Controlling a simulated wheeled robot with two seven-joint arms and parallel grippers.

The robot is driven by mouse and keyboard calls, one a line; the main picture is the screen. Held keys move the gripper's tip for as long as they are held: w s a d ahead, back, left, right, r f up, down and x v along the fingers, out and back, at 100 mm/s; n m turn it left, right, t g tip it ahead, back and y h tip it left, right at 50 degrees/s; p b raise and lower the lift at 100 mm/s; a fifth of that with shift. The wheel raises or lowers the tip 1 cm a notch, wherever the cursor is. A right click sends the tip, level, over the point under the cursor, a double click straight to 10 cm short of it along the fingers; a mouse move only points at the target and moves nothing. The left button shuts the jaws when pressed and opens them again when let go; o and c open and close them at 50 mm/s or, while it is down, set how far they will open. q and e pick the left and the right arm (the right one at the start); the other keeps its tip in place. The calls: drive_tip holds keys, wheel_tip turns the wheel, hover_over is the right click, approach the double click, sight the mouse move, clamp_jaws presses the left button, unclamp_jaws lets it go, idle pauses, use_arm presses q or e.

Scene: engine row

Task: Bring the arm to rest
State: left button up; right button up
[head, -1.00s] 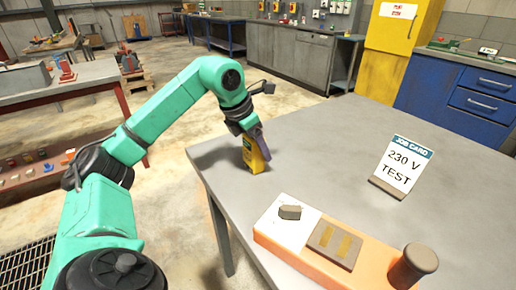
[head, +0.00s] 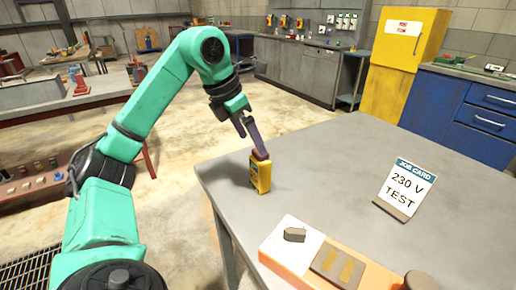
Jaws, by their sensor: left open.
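My left arm comes in from the left, green with dark joints. The device stands upright near the left edge of the grey table (head: 310,165). The fingers point down at the device's top; I cannot tell whether they touch it. My right gripper is not in view.
A job card reading "230 V TEST" (head: 405,188) stands on the table at the right. An orange block with a white panel (head: 290,243) and a dark knob (head: 420,280) is at the front. The table's middle is clear. A yellow cabinet (head: 405,50) stands behind.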

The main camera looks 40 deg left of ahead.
use_arm(q)
drive_tip(key=shift+s+a+r, duration=0.1)
drive_tip(key=shift+r, duration=0.2)
